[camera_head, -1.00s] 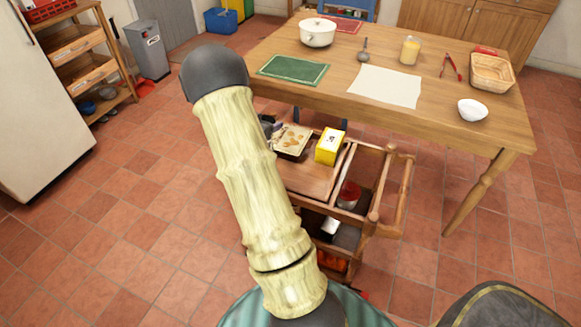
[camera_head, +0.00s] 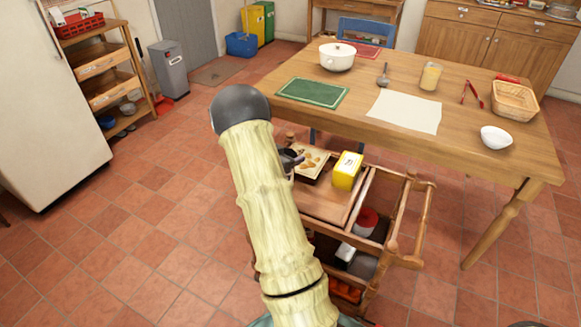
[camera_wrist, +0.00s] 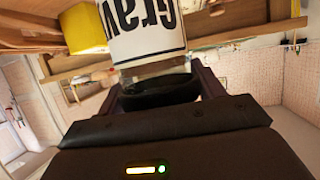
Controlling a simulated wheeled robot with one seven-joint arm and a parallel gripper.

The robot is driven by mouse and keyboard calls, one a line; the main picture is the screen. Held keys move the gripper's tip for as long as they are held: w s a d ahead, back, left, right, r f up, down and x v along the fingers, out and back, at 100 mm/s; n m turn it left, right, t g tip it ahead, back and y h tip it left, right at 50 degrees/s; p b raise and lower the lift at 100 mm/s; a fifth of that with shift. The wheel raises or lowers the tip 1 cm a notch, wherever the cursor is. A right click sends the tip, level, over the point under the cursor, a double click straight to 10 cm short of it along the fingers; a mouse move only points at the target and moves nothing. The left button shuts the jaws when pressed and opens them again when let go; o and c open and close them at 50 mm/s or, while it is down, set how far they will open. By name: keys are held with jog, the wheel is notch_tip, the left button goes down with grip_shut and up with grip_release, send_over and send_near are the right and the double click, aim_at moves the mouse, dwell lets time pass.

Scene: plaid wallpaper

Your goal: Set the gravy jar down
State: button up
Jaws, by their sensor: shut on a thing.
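The gravy jar (camera_wrist: 146,40) shows in the wrist view, with a white label and black lettering that reads upside down there. My gripper (camera_wrist: 160,88) is shut on it, around the jar's dark end. In the head view my arm hides the jar, and only a small dark part of what looks like my gripper (camera_head: 290,160) shows. That part is beside the wooden trolley's top (camera_head: 322,203), at its left end. I cannot tell whether the jar touches anything.
The trolley carries a yellow box (camera_head: 347,172) and a tray with brown pieces (camera_head: 309,160). Its open side bay holds a red-lidded container (camera_head: 366,221). Behind stands a wooden table (camera_head: 455,125) with a white pot (camera_head: 337,56), green mat (camera_head: 311,92) and white bowl (camera_head: 496,137).

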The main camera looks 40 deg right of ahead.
jog(key=shift+w+a+r, duration=0.1)
jog(key=shift+w+a, duration=0.05)
jog(key=shift+a, duration=0.1)
jog(key=shift+d+f+b, duration=0.1)
jog(key=shift+f+b, duration=0.2)
jog(key=shift+f, duration=1.6)
jog(key=o, duration=1.6)
jog(key=shift+f, duration=0.15)
jog(key=shift+o, duration=0.2)
jog(key=shift+r, duration=0.2)
jog(key=p+v, duration=0.1)
jog(key=v, duration=1.1)
jog(key=shift+f, duration=0.15)
